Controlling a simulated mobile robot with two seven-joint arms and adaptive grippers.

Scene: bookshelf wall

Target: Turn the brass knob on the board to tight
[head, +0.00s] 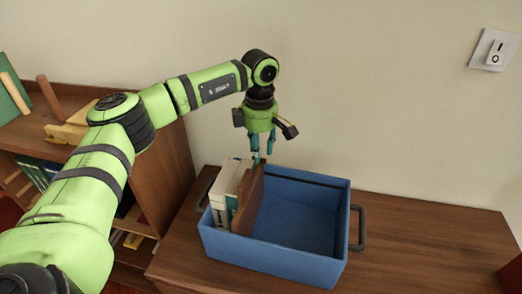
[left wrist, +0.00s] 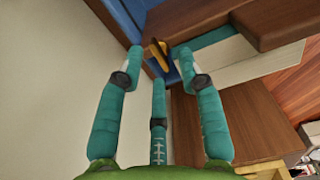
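The brown board (head: 246,207) stands upright in the blue bin (head: 316,262), beside several books (head: 224,193). In the left wrist view the board (left wrist: 280,22) fills the upper right, and the brass knob (left wrist: 157,50) shows ahead of the fingers. My left gripper (head: 258,160) points down above the board's top edge. Its three teal fingers are apart, with the knob seen between the tips in the left wrist view (left wrist: 158,66). I cannot tell whether any finger touches the knob. In the head view the fingers hide the knob. My right gripper is not in view.
The bin stands on a wooden cabinet top (head: 430,240) against a pale wall. The bin's right half is empty. A bookshelf (head: 165,160) stands at the left, and a wall switch (head: 495,50) is at the upper right. The cabinet top right of the bin is clear.

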